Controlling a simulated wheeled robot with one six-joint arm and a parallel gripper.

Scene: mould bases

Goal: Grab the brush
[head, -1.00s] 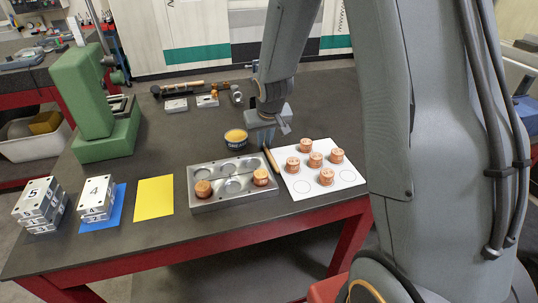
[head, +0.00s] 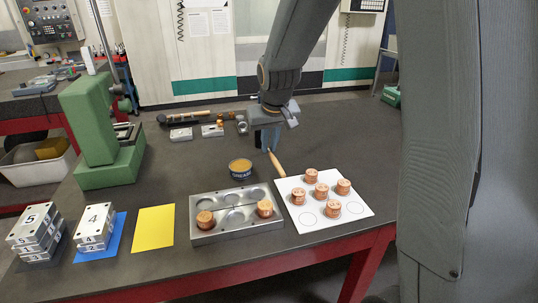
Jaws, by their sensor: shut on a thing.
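The brush shows as a light wooden handle (head: 277,164) slanting beside the top left corner of the white sheet. Its upper end meets my gripper, and its head is hidden there. My gripper (head: 267,143) points down over the dark table and is shut on the brush. I cannot tell whether the brush is clear of the table.
A grease tin (head: 240,168) stands just left of the brush. In front are a metal mould base (head: 222,234) with two copper pieces and a white sheet (head: 352,213) with several more. A green press (head: 100,140) stands left. A yellow sheet (head: 154,226) lies flat.

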